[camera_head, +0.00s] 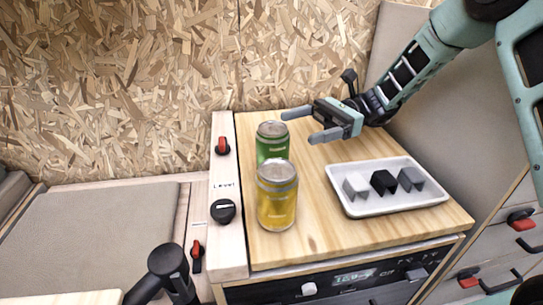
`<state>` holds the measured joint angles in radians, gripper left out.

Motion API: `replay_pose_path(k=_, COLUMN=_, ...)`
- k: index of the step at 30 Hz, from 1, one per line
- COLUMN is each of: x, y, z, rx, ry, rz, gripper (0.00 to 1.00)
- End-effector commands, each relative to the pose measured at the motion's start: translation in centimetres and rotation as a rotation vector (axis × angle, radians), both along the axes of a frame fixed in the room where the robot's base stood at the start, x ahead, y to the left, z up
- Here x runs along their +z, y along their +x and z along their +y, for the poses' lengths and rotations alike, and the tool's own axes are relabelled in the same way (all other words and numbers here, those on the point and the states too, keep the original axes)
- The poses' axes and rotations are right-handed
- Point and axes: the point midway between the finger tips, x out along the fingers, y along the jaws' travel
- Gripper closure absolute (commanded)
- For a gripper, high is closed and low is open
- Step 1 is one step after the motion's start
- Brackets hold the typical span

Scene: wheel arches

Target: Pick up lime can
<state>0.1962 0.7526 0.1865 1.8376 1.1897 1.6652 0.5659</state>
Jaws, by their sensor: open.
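A green can (273,143), which looks like the lime can, stands upright on the wooden counter (330,242) near its back left. A yellow can (277,198) stands in front of it and hides its lower front part. My gripper (297,126) comes in from the right, above the counter. Its two fingers are apart, pointing left toward the green can, with nothing between them. The fingertips are just right of the green can in the picture; I cannot tell the exact gap.
A white tray (403,203) with a white, a black and a grey block sits at the counter's right. A chipboard wall (300,55) rises behind. A panel with knobs (223,212) borders the left edge. Bare counter lies between cans and tray.

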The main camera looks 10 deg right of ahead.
Motion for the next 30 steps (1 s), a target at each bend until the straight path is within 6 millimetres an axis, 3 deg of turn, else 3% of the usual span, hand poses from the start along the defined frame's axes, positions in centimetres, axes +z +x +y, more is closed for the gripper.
replay_pose_path(k=6, x=-0.2, y=-1.2, z=3.4, rx=0.002, ry=-0.001, rz=0.000, gripper=0.15)
replay_pose_path(k=13, x=-0.2, y=-1.7, z=4.9, rx=0.002, ry=-0.001, rz=0.000, gripper=0.15)
replay_pose_path(k=21, x=-0.4, y=-3.2, z=8.4, rx=0.003, ry=-0.002, rz=-0.001, gripper=0.15)
replay_pose_path(k=30, x=-0.2, y=-3.4, z=9.2, rx=0.000, ry=-0.001, rz=0.000, gripper=0.15)
